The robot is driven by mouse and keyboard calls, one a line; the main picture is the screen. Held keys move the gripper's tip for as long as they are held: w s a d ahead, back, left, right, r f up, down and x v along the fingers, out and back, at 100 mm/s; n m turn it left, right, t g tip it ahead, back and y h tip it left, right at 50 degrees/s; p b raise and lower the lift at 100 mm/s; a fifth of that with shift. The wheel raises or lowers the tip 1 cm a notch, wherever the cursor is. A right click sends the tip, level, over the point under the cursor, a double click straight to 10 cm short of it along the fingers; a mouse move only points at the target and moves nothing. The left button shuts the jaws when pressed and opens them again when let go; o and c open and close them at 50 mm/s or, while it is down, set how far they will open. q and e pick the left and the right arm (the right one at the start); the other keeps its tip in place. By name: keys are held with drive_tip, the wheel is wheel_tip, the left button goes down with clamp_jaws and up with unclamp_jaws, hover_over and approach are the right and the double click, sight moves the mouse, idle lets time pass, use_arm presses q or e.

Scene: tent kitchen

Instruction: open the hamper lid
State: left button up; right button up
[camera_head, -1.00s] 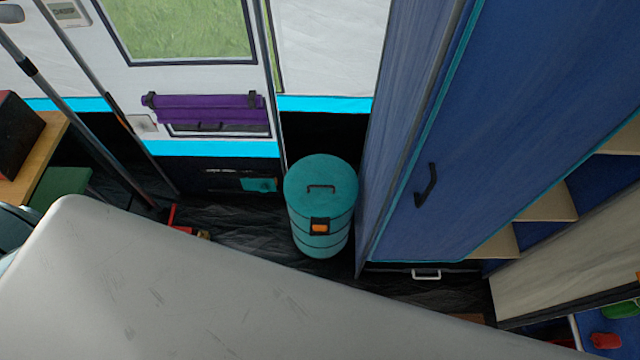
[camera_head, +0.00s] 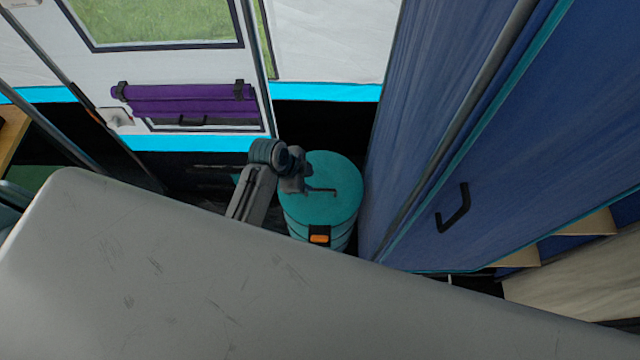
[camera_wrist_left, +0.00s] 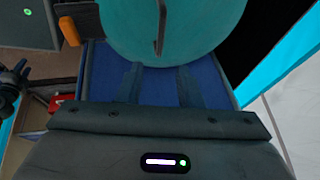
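The hamper (camera_head: 343,234) is a teal cylinder standing on the floor beside the blue wardrobe. Its round lid (camera_head: 335,212) lies flat and shut on top, with a dark bar handle (camera_head: 326,190) across it and an orange latch (camera_head: 319,238) on the front. My left gripper (camera_head: 297,178) is over the left part of the lid, beside the handle's left end. In the left wrist view its two fingers (camera_wrist_left: 159,68) are apart and empty. The lid (camera_wrist_left: 200,25) and handle (camera_wrist_left: 160,28) show just beyond the fingertips; contact cannot be told. My right gripper cannot be made out.
The blue wardrobe (camera_head: 440,140) stands close to the hamper's right, with a dark handle. A purple roll (camera_head: 190,100) hangs on the tent wall behind. Poles stand at the left. A dark shape at the wrist view's left edge is unclear.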

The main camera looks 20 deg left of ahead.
sight(323, 189)
use_arm(q)
drive_tip(key=x, duration=0.9)
drive_tip(key=shift+w+f, duration=0.1)
drive_tip(key=shift+f, duration=0.1)
clamp_jaws()
